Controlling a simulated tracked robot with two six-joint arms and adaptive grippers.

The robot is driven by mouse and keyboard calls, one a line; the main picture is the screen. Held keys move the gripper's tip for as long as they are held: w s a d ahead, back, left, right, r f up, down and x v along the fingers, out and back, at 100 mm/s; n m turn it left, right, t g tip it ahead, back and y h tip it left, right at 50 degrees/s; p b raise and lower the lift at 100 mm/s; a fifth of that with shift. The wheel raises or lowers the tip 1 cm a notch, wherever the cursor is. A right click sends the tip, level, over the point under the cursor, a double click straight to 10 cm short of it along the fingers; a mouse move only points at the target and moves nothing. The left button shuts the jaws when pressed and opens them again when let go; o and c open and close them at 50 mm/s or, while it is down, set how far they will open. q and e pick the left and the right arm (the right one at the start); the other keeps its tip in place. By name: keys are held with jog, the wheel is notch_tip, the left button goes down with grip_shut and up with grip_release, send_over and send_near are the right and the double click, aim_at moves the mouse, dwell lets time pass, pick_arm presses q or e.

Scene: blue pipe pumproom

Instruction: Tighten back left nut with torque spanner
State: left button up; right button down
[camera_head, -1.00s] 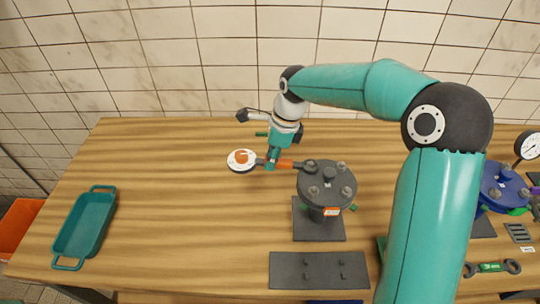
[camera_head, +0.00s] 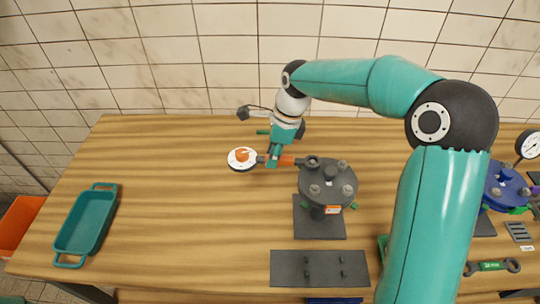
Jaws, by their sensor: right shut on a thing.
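The torque spanner has an orange handle section and a round white dial (camera_head: 242,158) with an orange pointer at its left end. My right gripper (camera_head: 273,161) is shut on the torque spanner, between the dial and the orange section. The spanner's dark head (camera_head: 311,162) lies over the back left nut of the grey round flange (camera_head: 327,181) and hides that nut. Other nuts stand on the flange's top, including the back right nut (camera_head: 342,165) and the front left nut (camera_head: 314,190). My left gripper is not in view.
A dark plate with pegs (camera_head: 320,268) lies in front of the flange stand. A teal tray (camera_head: 86,222) is at the left. A blue flange (camera_head: 505,186), a gauge (camera_head: 528,145) and a green-marked spanner (camera_head: 492,266) are at the right. The table's left middle is clear.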

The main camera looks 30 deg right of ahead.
jog(key=shift+v, duration=1.05)
jog(key=shift+w+r, duration=0.15)
jog(key=shift+r, duration=0.55)
